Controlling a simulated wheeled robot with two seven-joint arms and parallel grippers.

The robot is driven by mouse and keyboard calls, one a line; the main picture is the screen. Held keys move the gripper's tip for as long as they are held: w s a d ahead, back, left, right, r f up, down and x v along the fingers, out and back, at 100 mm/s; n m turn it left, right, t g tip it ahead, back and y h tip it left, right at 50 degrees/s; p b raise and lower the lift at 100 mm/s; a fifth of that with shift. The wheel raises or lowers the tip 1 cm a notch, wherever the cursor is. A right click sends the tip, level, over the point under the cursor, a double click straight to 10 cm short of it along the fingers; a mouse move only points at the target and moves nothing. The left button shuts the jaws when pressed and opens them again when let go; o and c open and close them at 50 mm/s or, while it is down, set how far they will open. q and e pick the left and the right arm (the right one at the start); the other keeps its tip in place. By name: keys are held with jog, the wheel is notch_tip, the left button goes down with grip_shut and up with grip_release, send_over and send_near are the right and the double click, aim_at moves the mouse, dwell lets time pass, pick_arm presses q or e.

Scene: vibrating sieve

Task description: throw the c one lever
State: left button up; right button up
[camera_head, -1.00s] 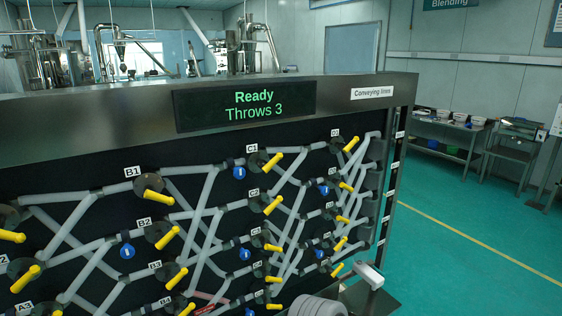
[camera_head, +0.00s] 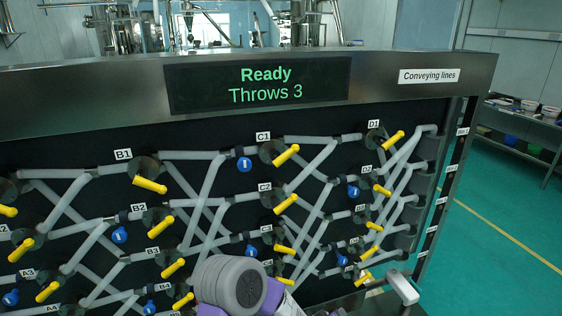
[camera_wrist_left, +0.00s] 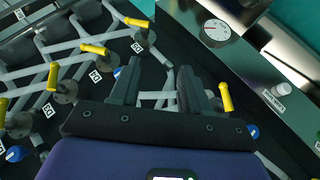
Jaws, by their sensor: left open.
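The C1 lever (camera_head: 285,154) is a yellow handle on a dark round valve at the upper middle of the black panel (camera_head: 60,145). It points up and to the right, beside the C1 label (camera_head: 263,136). In the head view my left arm shows as a grey ridged link and a purple part at the bottom middle, low on the panel and well below C1. My left gripper (camera_wrist_left: 158,85) is open and empty in the left wrist view, its two dark fingers over the panel's pipes. A yellow lever (camera_wrist_left: 226,97) is just right of the fingers. My right gripper is not in view.
The display (camera_head: 258,84) reads Ready, Throws 3. Several other yellow levers, such as C2 (camera_head: 286,204) and B1 (camera_head: 149,185), and blue tags stand out from the panel among grey pipes. A round gauge (camera_wrist_left: 216,30) shows in the wrist view. Green floor (camera_head: 490,240) is clear at right.

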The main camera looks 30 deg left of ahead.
pick_arm(q)
jog(key=w+a+r+n+t+y, duration=0.2)
jog(key=w+a+r+n+y, duration=0.15)
jog(key=r, duration=0.65)
jog(key=w+a+r+n+t+y, duration=0.25)
jog(key=r+n, duration=0.25)
jog(key=r, duration=0.6)
jog(key=n+y, duration=0.6)
jog(key=n, duration=0.2)
send_near(286, 159)
jog(key=w+d+f, duration=0.3)
jog(key=w+f, duration=0.5)
jog(key=f, duration=0.1)
jog(key=s+a+r+n+g+y, duration=0.25)
jog(key=s+r+n+y, duration=0.2)
jog(key=r+n, duration=0.3)
jog(key=shift+h, duration=0.35)
jog(key=x, duration=0.4)
jog(key=s+r+p+x, duration=0.1)
jog(key=x, duration=0.1)
jog(key=shift+a, duration=0.35)
jog(key=shift+x, duration=0.75)
jog(key=shift+w+d+f, duration=0.1)
grip_shut()
